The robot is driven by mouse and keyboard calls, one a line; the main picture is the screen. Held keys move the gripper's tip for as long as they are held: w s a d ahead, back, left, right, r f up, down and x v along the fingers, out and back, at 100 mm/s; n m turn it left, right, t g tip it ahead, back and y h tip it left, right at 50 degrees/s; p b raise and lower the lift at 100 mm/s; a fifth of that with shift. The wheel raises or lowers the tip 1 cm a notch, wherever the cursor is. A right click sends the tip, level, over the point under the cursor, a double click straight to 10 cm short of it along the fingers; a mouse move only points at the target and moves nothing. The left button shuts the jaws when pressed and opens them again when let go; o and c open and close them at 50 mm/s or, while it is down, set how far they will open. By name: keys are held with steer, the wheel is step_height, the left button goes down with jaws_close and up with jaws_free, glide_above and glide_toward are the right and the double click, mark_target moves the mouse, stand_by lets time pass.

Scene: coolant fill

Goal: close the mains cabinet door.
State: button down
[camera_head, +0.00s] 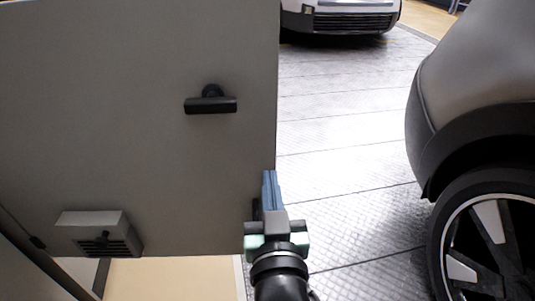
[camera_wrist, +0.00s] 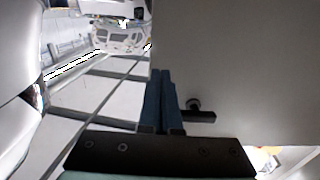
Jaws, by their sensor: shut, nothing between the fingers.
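The mains cabinet door (camera_head: 120,110) is a large flat grey panel filling the left of the head view. It also fills the right of the wrist view (camera_wrist: 240,60). Its black handle (camera_head: 210,105) sticks out from its face; the handle also shows in the wrist view (camera_wrist: 200,111), right of my fingers. My gripper (camera_head: 269,178) is shut and empty, its blue fingers at the door's free right edge. The fingers also show in the wrist view (camera_wrist: 164,80), overlapping that edge. I cannot tell whether they touch the door. The cabinet's opening is not clearly seen.
A grey vented box (camera_head: 98,232) is at the door's lower left. A dark car with a large wheel (camera_head: 490,240) stands close on the right, and a light car (camera_head: 340,15) at the back. The tiled floor (camera_head: 345,150) between them is clear.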

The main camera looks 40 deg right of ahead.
mark_target(267, 143)
steer(key=b+x, duration=0.2)
steer(key=x, duration=0.5)
steer(key=shift+w+d, duration=0.25)
